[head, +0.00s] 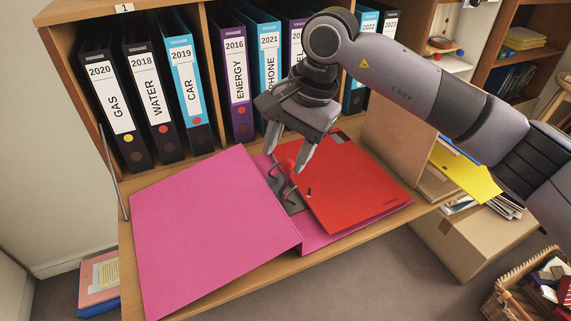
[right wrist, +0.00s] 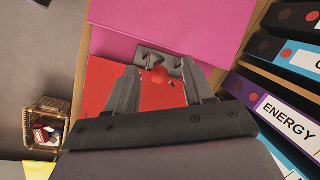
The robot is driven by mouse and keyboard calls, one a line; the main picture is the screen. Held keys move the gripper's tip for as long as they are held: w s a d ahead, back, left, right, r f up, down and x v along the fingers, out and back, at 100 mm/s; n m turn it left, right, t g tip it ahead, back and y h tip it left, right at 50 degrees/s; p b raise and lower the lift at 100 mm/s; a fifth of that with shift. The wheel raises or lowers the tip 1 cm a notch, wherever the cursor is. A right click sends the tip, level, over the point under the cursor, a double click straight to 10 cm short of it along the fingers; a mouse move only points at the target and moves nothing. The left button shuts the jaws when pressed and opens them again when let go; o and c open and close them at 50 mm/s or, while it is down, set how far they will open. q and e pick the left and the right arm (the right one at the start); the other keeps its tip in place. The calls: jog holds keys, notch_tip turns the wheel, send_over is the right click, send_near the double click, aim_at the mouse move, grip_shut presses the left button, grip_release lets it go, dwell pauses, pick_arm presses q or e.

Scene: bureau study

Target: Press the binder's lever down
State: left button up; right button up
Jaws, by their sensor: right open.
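A pink lever-arch binder (head: 212,228) lies open on the wooden fold-down desk; it also shows in the right wrist view (right wrist: 170,22). A red folder (head: 350,185) lies on the binder's right half. My right gripper (head: 289,158) is open, pointing down over the lever, with fingers on either side of the knob. Whether they touch it I cannot tell. My left gripper is not in view.
Upright labelled binders (head: 185,90) stand in the shelf behind the desk (head: 128,240). A cardboard box (head: 475,240) with a yellow folder (head: 465,170) above it is at the right. A wicker basket (head: 515,290) stands on the floor at lower right.

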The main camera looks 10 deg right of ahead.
aim_at(290, 161)
jog(key=shift+w+d+r+t+h, duration=0.15)
jog(key=shift+w+d+r+h, duration=0.1)
jog(key=shift+w+d, duration=0.15)
jog(key=shift+w+d+r+t+h, duration=0.15)
jog(key=shift+w+d+h, duration=0.15)
jog(key=shift+d, duration=0.15)
jog(key=shift+x, duration=3.5)
grip_shut()
